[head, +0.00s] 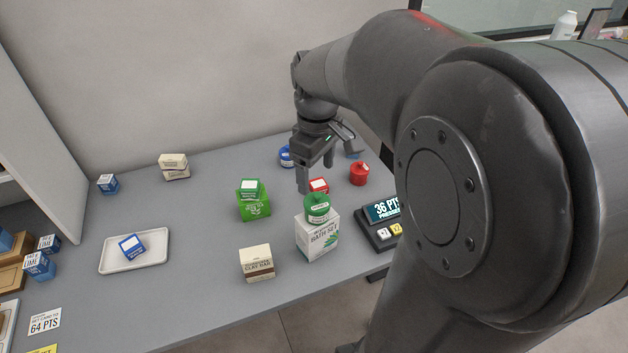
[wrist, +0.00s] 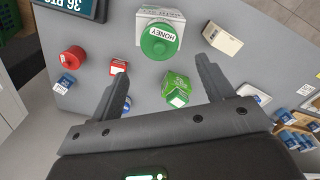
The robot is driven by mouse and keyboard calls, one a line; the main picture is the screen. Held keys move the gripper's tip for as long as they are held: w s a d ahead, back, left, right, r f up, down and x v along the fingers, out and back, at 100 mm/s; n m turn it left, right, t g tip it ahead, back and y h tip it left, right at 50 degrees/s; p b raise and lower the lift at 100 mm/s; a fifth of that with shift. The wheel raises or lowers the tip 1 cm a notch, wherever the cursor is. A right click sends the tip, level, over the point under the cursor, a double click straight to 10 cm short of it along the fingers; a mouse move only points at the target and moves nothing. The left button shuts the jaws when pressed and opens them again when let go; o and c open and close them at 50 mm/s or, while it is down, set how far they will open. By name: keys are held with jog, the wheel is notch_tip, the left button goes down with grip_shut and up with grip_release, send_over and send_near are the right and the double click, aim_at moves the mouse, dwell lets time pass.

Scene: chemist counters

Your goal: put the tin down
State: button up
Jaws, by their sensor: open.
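A green tin (head: 317,208) with a white label stands upright on top of the white bath set box (head: 317,240). In the wrist view the tin's round green lid (wrist: 158,44) shows beside a HONEY label. My gripper (head: 316,174) is open and empty, above the counter and behind the green tin, apart from it. A red tin (head: 359,174) stands to the right of the gripper. A blue tin (head: 286,156) stands at the back, partly hidden by the gripper.
A small red box (head: 319,185) lies near the gripper. A cream box (head: 257,262) stands in front. A white tray (head: 116,262) with a blue box is at left. A points display (head: 382,212) stands at right. The counter's middle left is clear.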

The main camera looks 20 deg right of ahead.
jog(key=shift+r, duration=0.35)
jog(key=s+a+r+m+t, duration=0.1)
jog(key=s+a+m+t, duration=0.1)
jog(key=s, duration=0.4)
jog(key=s+a+r+m+t, duration=0.2)
jog(key=s+a+m+t, duration=0.1)
jog(key=s, duration=0.3)
jog(key=shift+s+a+r+m+t, duration=0.2)
jog(key=shift+s+a+m+t, duration=0.15)
jog(key=shift+m, duration=0.55)
